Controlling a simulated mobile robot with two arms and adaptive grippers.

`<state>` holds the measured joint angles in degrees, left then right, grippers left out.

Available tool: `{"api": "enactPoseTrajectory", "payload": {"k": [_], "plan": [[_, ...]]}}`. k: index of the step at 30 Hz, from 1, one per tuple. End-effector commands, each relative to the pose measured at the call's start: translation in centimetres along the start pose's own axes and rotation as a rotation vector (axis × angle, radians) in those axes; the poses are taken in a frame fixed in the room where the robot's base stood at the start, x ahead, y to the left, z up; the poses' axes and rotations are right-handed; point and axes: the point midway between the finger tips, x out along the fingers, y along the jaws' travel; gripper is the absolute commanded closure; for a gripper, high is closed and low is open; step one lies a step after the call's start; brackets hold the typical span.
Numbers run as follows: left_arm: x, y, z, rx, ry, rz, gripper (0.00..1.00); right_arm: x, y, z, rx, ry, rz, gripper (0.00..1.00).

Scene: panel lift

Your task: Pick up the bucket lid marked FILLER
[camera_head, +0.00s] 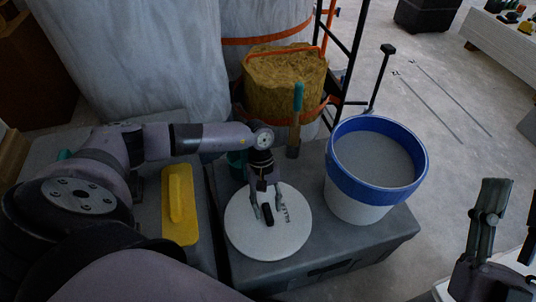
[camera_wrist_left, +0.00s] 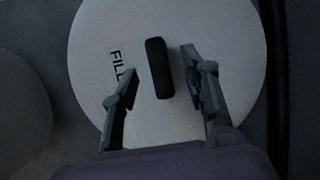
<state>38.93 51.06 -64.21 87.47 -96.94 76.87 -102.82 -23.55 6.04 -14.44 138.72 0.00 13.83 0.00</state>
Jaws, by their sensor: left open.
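The bucket lid (camera_head: 243,231) is a round white disc with dark lettering and a black bar handle (camera_head: 267,214) at its middle. It lies flat on a grey box top. In the left wrist view the lid (camera_wrist_left: 225,35) shows the letters "FILL", the rest hidden by a finger, and the black handle (camera_wrist_left: 158,68) stands between and just beyond the fingertips. My left gripper (camera_head: 267,205) is open above the lid, its fingers on either side of the handle; contact cannot be told. My right gripper (camera_head: 513,215) shows in part at the lower right, away from the lid.
A white bucket with a blue rim (camera_head: 343,190) stands right of the lid on the grey box (camera_head: 375,245). A yellow float (camera_head: 181,205) lies to the left. A teal-handled tool (camera_head: 297,105) stands behind. Wrapped rolls and yellow insulation (camera_head: 283,85) stand at the back.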

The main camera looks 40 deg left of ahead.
Motion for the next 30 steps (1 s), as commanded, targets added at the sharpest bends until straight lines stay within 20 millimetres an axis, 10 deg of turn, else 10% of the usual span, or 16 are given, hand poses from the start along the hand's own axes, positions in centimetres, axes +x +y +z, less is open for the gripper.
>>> {"api": "enactPoseTrajectory", "payload": {"k": [13,30], "plan": [[1.4,0.0,0.0,-0.001,0.0,0.0,0.58,-0.1,-0.2,-1.8,0.005,0.098,-0.004,0.6],[1.4,0.0,0.0,0.0,0.0,0.0,0.96,-0.1,-0.2,-1.7,0.004,0.096,-0.003,0.6]]}}
